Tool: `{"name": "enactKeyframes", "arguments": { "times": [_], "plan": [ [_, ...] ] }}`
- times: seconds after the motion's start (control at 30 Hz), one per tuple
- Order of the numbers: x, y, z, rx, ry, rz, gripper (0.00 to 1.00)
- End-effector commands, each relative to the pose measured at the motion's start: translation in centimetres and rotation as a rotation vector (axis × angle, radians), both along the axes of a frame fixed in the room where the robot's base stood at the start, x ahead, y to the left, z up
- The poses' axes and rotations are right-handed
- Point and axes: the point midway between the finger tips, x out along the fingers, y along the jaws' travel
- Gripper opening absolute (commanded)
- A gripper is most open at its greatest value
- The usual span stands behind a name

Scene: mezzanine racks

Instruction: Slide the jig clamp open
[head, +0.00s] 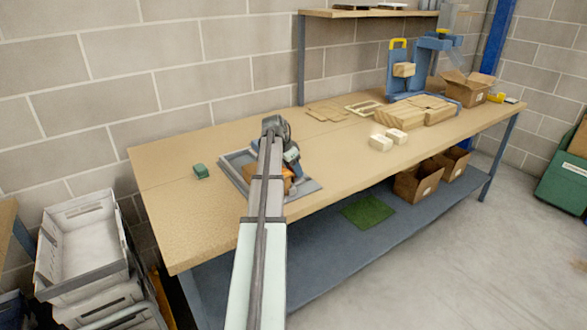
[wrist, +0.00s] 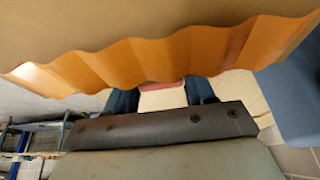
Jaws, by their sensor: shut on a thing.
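The jig is a grey frame (head: 232,164) on the left part of the workbench, with an orange block (head: 288,184) in it. My arm crosses in front and hides much of it. My gripper (head: 293,163) is down at the jig. In the wrist view, a wavy orange edge (wrist: 160,55) spans the top, and a blue-grey part (wrist: 292,95) stands at the right. The gripper's two dark fingers (wrist: 162,92) stand apart with a small red piece (wrist: 176,83) of the clamp between them. Their contact with it is hidden.
A small green block (head: 201,171) lies left of the jig on the workbench (head: 170,205). Wooden blocks (head: 390,138), a blue press (head: 424,60) and an open cardboard box (head: 466,90) are to the right. White crates (head: 82,240) stand on the floor at left.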

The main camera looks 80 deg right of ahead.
Motion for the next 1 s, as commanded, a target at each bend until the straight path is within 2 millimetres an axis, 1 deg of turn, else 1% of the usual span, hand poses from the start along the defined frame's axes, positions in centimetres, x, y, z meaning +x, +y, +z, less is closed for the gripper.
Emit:
{"name": "enactKeyframes", "arguments": {
  "times": [0.03,0.3,0.47,0.67,0.93,0.97,1.0],
  "plan": [
    [0.0,0.0,0.0,0.0,0.0,0.0,0.25],
    [0.0,0.0,0.0,0.0,0.0,0.0,0.0],
    [-0.4,-0.5,0.0,0.0,0.0,-0.001,0.0],
    [-2.3,-2.5,0.0,0.0,0.001,-0.001,0.0],
    [-2.6,-2.6,0.1,-0.004,0.004,0.0,0.0],
    [-2.6,-2.6,0.1,-0.005,0.004,-0.001,0.55],
    [-2.6,-2.6,0.1,-0.003,0.004,-0.001,0.59]
  ]
}}
